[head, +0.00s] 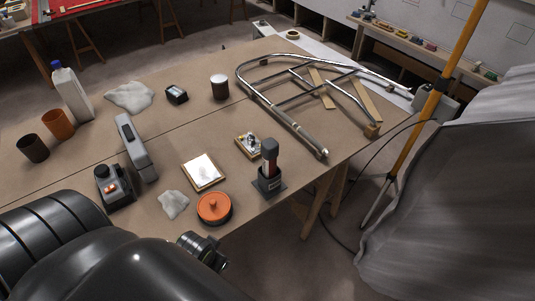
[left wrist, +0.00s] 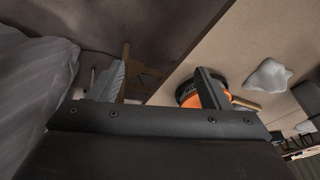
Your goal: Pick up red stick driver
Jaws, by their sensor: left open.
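An upright tool with a dark grey top and a red-orange band (head: 270,158) stands in a dark square-based holder (head: 270,186) near the table's front edge in the head view; it looks like the red stick driver. I cannot make it out in the left wrist view. My left gripper (left wrist: 160,72) is open, with nothing between its fingers. In the head view my left arm comes in at the lower left, its wrist just off the table's front edge, left of and nearer than the holder; its fingertips are hidden there. My right gripper is not in view.
A small parts tray (head: 238,143), a framed pale square (head: 203,171) and a metal tube frame (head: 292,122) lie near. A grey drape hangs right.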

